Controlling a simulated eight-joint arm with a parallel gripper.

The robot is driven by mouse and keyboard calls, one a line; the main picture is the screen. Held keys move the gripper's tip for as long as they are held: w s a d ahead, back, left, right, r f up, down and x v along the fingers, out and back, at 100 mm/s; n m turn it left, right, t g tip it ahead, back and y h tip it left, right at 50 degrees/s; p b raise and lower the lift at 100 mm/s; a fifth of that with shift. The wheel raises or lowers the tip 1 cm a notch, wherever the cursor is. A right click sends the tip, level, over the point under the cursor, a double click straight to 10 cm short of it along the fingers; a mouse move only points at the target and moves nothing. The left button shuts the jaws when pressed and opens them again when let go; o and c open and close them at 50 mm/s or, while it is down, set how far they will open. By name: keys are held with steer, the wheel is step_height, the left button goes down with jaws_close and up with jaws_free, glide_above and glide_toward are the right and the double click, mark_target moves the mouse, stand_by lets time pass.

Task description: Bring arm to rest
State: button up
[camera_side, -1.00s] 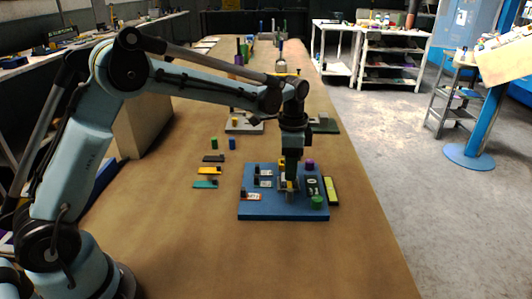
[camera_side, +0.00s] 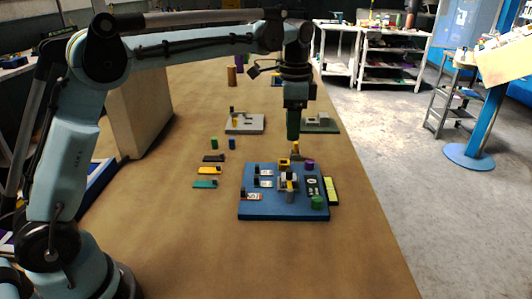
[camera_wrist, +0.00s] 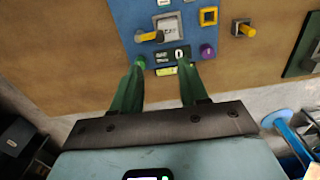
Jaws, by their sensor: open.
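My gripper (camera_side: 293,139) hangs above the far edge of the blue board (camera_side: 255,208), with its fingers pointing down. In the wrist view its two green fingers (camera_wrist: 162,68) are apart, with nothing held between them. The blue board also shows in the wrist view (camera_wrist: 126,14). On it stand a grey press (camera_wrist: 168,27) with a yellow handle (camera_wrist: 148,36), a yellow square frame (camera_wrist: 208,16), a purple cylinder (camera_wrist: 207,51) and a black plate (camera_wrist: 175,54). A green cylinder (camera_side: 317,202) stands at the board's near right corner.
A small grey piece with a yellow bar (camera_side: 296,151) lies just beyond the board. Grey (camera_side: 243,128) and dark green (camera_side: 320,128) bases sit farther back. Black, orange and teal pieces (camera_side: 205,184) lie left of the board. A tan box (camera_side: 140,110) stands at left.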

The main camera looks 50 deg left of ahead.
steer(key=s+a+f+n+t, duration=0.1)
steer(key=s+f+n+t, duration=0.1)
steer(key=s, duration=0.8)
steer(key=s+f+n+t, duration=0.2)
steer(key=s+n+t, duration=0.3)
steer(key=s+n, duration=0.2)
steer(key=shift+s+a+f, duration=0.35)
steer(key=shift+s, duration=1)
